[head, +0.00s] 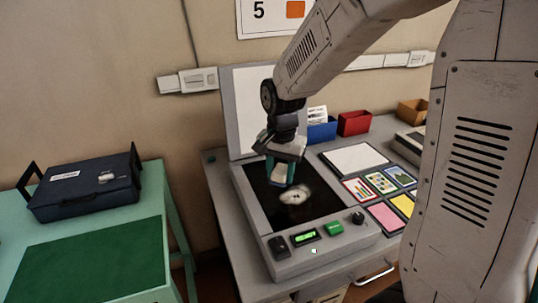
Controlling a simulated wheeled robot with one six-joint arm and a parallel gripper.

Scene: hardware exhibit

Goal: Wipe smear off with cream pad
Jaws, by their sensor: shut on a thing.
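In the head view, a pale, roundish smear (295,195) lies on the dark glass of a flatbed device (262,214). My gripper (281,172) points down over the glass, just above and left of the smear in the picture. It is shut on a pad; the small strip showing below the fingers (278,184) looks bluish-grey in this light, so I cannot confirm a cream colour. I cannot tell whether the pad touches the glass. The device's raised white lid (249,110) stands open behind the gripper.
The device's front panel has a green display (306,236), a green button (334,228) and knobs. Cards and coloured sheets (383,183) lie to the right. Blue (322,131) and red (354,122) bins stand behind. A green table with a dark case (83,187) stands left.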

